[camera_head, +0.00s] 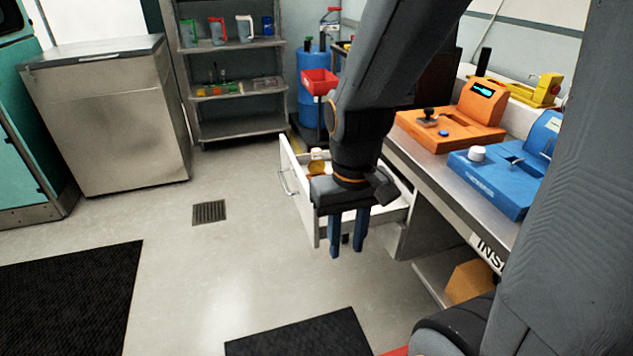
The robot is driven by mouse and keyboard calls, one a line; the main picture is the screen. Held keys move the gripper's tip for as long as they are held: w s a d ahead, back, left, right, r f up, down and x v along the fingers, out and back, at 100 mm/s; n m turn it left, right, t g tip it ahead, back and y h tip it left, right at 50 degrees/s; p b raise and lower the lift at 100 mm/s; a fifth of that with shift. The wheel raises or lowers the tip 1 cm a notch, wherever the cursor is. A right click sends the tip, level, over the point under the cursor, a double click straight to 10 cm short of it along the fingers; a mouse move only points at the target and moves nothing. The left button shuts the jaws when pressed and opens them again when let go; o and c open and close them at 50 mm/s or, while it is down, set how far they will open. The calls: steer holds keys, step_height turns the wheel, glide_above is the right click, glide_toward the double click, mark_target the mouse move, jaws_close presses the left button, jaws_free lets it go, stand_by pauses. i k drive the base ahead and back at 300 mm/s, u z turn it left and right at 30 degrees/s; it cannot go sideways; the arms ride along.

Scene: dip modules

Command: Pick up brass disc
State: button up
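My gripper (347,250) hangs down in front of the open drawer (299,197), its two blue fingers apart with a gap between them. I see nothing held in it. A small round brass-coloured thing (317,168) lies in the drawer, just behind and above my gripper in the picture. It looks like the brass disc, but it is small and partly hidden by my gripper, so I cannot be sure. My arm and gripper hide much of the drawer's inside.
A small white item (317,153) sits behind the brass-coloured thing. The workbench (455,195) on the right carries an orange device (470,115) and a blue device (505,175).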

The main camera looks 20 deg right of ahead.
mark_target(316, 166)
steer(key=u, duration=1.25)
steer(key=i, duration=1.6)
steer(key=z, duration=2.85)
steer(key=i, duration=0.5)
steer(key=u, duration=0.1)
